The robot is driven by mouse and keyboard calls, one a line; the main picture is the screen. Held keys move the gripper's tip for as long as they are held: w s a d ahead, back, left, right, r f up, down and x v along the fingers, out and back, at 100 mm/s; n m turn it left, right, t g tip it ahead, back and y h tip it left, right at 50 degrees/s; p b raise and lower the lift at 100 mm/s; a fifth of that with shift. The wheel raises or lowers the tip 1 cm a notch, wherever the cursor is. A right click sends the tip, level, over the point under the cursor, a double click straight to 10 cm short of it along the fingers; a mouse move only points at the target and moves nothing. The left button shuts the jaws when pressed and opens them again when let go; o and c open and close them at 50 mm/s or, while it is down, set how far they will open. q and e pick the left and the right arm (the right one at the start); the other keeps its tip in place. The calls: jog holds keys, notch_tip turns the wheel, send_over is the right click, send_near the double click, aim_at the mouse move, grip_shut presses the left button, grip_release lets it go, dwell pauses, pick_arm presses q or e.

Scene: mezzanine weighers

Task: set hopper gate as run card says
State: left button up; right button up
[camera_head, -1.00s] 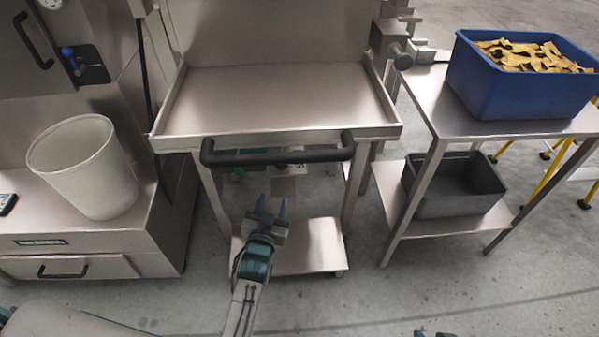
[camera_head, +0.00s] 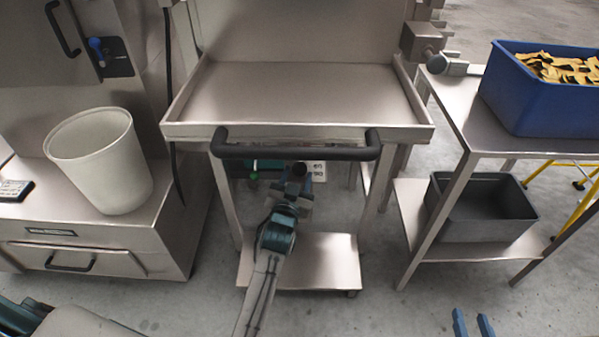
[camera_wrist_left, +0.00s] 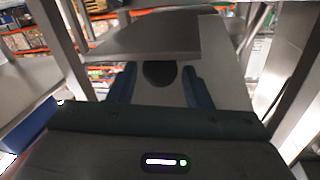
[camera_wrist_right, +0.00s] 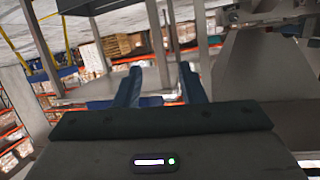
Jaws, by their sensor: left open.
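My left gripper (camera_head: 297,190) is open below the black bar handle of the steel tray unit. A dark rounded knob (camera_wrist_left: 160,73) shows between its blue fingers in the left wrist view; I cannot tell whether they touch it. A pale label (camera_head: 319,171) with dark lettering, too small to read, is just right of the gripper under the tray. My right gripper (camera_head: 474,324) is open and empty at the bottom edge; its parted fingers (camera_wrist_right: 158,88) show in the right wrist view. A small dark plate (camera_head: 15,191) with unreadable pale print lies on the left ledge; I cannot tell if it is the run card.
The steel tray (camera_head: 300,90) has a black bar handle (camera_head: 295,151) across its front and a low shelf (camera_head: 310,265) below. A white bin (camera_head: 105,165) stands left. A side table at right holds a blue crate (camera_head: 540,100) of yellowish pieces above a grey bin (camera_head: 480,210).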

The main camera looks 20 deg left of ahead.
pick_arm(q)
jog(key=w+b, duration=0.1)
jog(key=w, duration=0.2)
jog(key=shift+a, duration=0.15)
jog(key=shift+w, duration=0.1)
pick_arm(e)
notch_tip(320, 180, up, 9)
jog(key=w+t, duration=0.3)
jog(key=t, duration=0.2)
jog(key=shift+d+r+t, duration=0.15)
jog(key=shift+d+t, duration=0.2)
jog(key=shift+t, duration=0.05)
pick_arm(q)
jog(key=shift+c, duration=0.3)
